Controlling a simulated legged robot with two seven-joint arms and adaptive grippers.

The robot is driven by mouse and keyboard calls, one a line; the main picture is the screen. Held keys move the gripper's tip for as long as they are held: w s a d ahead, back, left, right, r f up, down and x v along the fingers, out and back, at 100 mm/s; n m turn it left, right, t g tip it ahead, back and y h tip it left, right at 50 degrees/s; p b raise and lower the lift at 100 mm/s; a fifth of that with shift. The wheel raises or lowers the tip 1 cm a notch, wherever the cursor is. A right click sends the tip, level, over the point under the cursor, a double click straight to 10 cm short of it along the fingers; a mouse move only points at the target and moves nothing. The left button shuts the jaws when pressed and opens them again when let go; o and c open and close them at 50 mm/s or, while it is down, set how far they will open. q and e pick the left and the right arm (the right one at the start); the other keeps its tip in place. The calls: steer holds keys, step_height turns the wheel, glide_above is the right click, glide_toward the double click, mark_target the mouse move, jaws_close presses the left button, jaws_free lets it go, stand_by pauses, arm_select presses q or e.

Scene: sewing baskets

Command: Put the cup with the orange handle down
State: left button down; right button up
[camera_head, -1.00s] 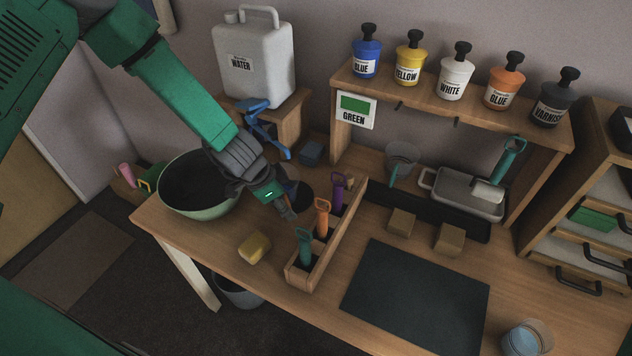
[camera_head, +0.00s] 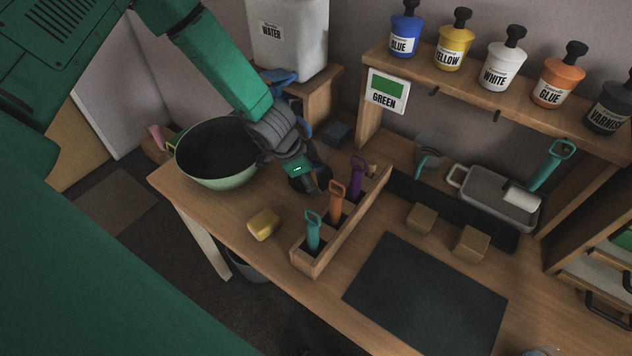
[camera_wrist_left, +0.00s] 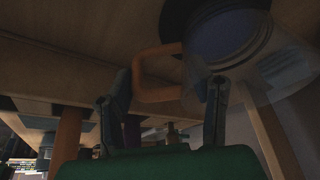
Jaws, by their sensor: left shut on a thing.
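My left gripper (camera_head: 318,186) is low over the table (camera_head: 215,220), between the green bowl (camera_head: 240,178) and the wooden tool rack (camera_head: 318,262). In the left wrist view, the cup (camera_wrist_left: 265,60) is clear with a bluish inside, and its orange handle (camera_wrist_left: 155,62) lies between the fingers of the gripper (camera_wrist_left: 165,105), which is shut on it. In the head view the gripper mostly hides the cup. A dark round shape (camera_wrist_left: 175,25) shows behind the cup in the wrist view. I cannot tell whether the cup touches the table. The right gripper is out of view.
The rack holds teal, orange and purple handled tools close to the gripper's right. A yellow sponge (camera_head: 263,224) lies in front. A dark mat (camera_head: 428,295) is further right. A water jug (camera_head: 290,40) stands behind, and paint bottles line the shelf (camera_head: 480,95).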

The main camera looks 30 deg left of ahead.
arm_select(q)
steer(key=shift+w+a, duration=0.1)
steer(key=shift+a, duration=0.05)
steer(key=shift+f, duration=0.2)
steer(key=c, duration=0.9)
jaws_free()
steer(key=shift+o, duration=0.8)
steer(key=shift+d+r, duration=0.1)
steer(key=shift+d, duration=0.15)
